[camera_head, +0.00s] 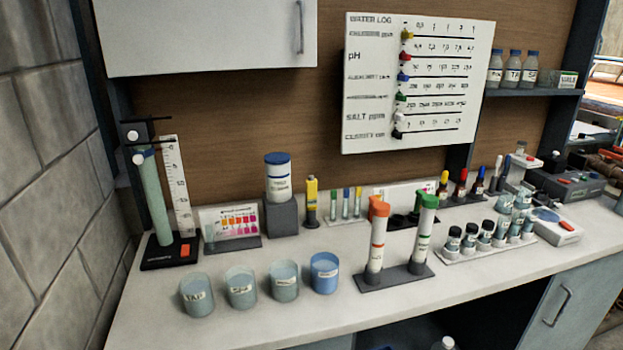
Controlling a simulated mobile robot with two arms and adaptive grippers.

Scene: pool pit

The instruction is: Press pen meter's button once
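A yellow pen-shaped device (312,194), which looks like the pen meter, stands upright in a small dark holder on the white counter. It is right of a white jar with a blue lid (278,178) that sits on a grey block. Its button is too small to make out. Neither of my grippers is in view.
Several labelled cups (241,289) stand along the front left of the counter. Orange-capped and green-capped tubes (377,245) stand in a dark base right of them. A column with a ruler (157,205) is at the left. Small vials (470,240) fill the right.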

